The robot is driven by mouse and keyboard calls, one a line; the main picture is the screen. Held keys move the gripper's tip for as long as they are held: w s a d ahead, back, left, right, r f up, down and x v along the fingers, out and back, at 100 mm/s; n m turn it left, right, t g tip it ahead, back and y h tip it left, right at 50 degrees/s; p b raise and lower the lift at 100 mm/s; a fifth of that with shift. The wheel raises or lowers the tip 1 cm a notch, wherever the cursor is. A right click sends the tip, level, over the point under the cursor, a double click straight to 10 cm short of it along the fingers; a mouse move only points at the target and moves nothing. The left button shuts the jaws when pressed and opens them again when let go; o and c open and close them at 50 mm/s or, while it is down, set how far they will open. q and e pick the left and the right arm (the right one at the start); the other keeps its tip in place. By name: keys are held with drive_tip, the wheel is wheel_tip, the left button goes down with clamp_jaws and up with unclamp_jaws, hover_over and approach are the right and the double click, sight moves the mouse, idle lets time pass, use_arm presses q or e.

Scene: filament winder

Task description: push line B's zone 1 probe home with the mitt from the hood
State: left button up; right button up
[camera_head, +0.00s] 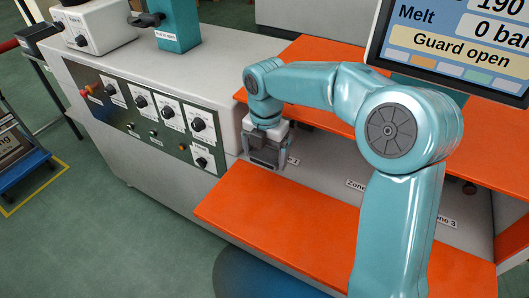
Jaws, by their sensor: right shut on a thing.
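My right gripper (268,152) points down at the inner left end of the grey machine bed, between the orange panels. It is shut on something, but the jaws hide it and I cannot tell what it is. It is close beside the zone 1 label (293,161), which is partly covered. The zone 1 probe cannot be made out behind the gripper. No mitt can be made out. My left gripper is out of view.
Orange panels (300,222) flank the bed in front and behind. A control panel with knobs (150,108) is at the left. The screen (455,45) reads "Guard open". The zone 3 label (441,220) is further right, partly behind my right arm. Green floor lies at lower left.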

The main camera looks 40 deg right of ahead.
drive_tip(key=shift+w+d, duration=0.1)
drive_tip(key=shift+d, duration=0.2)
drive_tip(key=shift+a, duration=0.2)
drive_tip(key=s+a+b, duration=0.1)
drive_tip(key=s+a, duration=0.2)
drive_tip(key=a, duration=0.4)
drive_tip(key=s+a+b, duration=0.1)
drive_tip(key=s+a, duration=0.2)
drive_tip(key=a, duration=0.4)
drive_tip(key=shift+a, duration=0.25)
drive_tip(key=shift+s, duration=0.2)
